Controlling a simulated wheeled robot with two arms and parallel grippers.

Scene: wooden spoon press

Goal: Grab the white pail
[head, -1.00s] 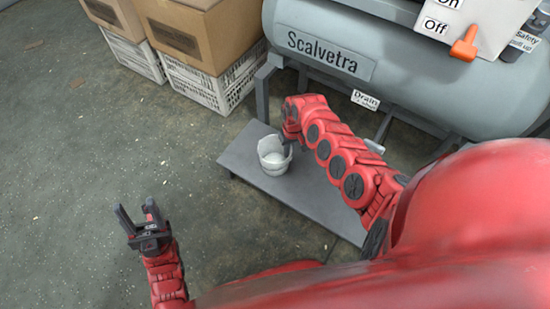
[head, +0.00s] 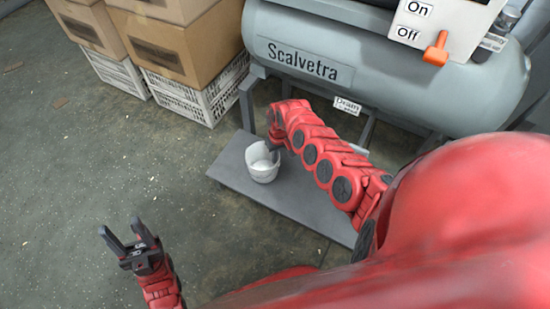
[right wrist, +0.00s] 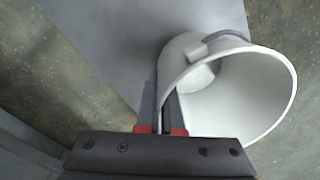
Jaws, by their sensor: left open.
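The white pail (head: 262,164) is at the left part of a low grey platform (head: 232,165). My right gripper (head: 272,145) is at its rim, partly hidden by my own arm. In the right wrist view the pail (right wrist: 230,95) shows its open mouth and a grey handle piece. There my right gripper (right wrist: 162,115) has one finger outside and one inside the pail, close together on its wall. I cannot tell whether the pail's base touches the platform. My left gripper (head: 126,240) is open and empty, over the floor at lower left.
A grey tank (head: 400,75) marked Scalvetra stands behind the platform, with an orange lever (head: 436,50) on its panel. Cardboard boxes (head: 175,40) on white crates (head: 200,95) stand at the back left.

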